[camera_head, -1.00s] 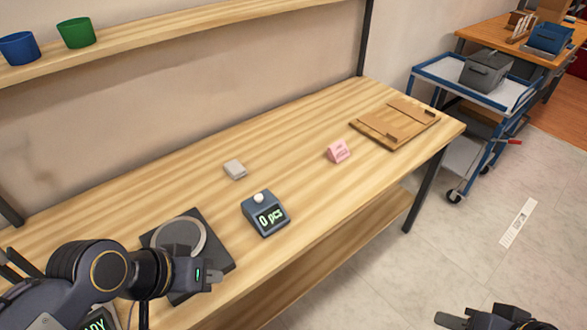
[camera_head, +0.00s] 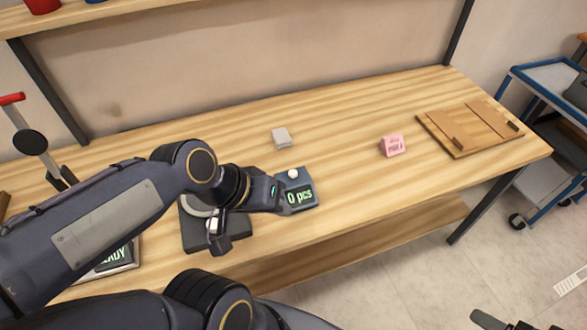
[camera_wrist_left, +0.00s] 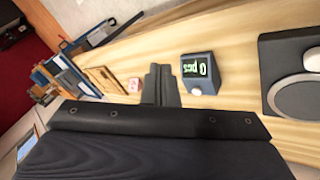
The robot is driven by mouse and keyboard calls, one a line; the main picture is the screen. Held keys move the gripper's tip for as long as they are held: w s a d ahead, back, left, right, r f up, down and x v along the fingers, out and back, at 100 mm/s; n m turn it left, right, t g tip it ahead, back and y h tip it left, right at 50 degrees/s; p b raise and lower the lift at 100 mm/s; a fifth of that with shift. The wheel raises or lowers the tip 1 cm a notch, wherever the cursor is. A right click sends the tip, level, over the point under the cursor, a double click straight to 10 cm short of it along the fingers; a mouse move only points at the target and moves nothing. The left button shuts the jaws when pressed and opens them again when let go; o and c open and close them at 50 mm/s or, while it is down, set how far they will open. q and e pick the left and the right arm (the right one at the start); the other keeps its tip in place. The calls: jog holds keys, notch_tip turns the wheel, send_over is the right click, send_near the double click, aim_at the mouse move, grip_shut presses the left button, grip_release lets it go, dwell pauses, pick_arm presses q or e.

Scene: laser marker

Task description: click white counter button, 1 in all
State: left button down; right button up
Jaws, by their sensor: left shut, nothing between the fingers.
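The counter (camera_head: 300,196) is a small dark blue-grey box on the wooden table, its green display reading "0 pcs". Its round white button (camera_head: 293,173) stands on its top toward the back. In the left wrist view the counter (camera_wrist_left: 198,66) shows with the white button (camera_wrist_left: 196,91) at its lower edge. My left gripper (camera_head: 284,208) is shut and empty, just left of the counter in the head view; I cannot tell whether they touch. Its closed fingers (camera_wrist_left: 161,84) show beside the counter in the wrist view. A dark part of my right gripper (camera_head: 488,321) shows at the bottom edge.
A dark device with a round plate (camera_head: 196,233) lies left of the counter, partly behind my left arm.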

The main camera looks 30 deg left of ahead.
jog(key=o, duration=0.3)
notch_tip(320, 180, up, 4)
jog(key=p, duration=0.3)
jog(key=shift+r, duration=0.25)
pick_arm(q)
jog(key=w+a+r+n+h+p, duration=0.1)
jog(key=w+a+r+n+p, duration=0.15)
jog(key=w+n, duration=0.7)
jog(key=w+a+f+n+t+p, duration=0.2)
jog(key=w+a+f+n, duration=0.3)
jog(key=w, duration=0.4)
jog(key=shift+a+n+p, duration=0.35)
jog(key=shift+a+n, duration=0.25)
jog(key=shift+n, duration=0.35)
pick_arm(e)
notch_tip(320, 180, up, 5)
jog(key=shift+f, duration=0.1)
pick_arm(q)
jog(key=shift+f, duration=0.2)
jog(key=b, duration=0.7)
send_over(289, 174)
notch_tip(289, 174, down, 8)
jog(key=shift+r, duration=0.1)
jog(key=shift+f+b, duration=0.4)
jog(key=shift+b, duration=0.2)
pick_arm(e)
jog(key=shift+f, duration=4.05)
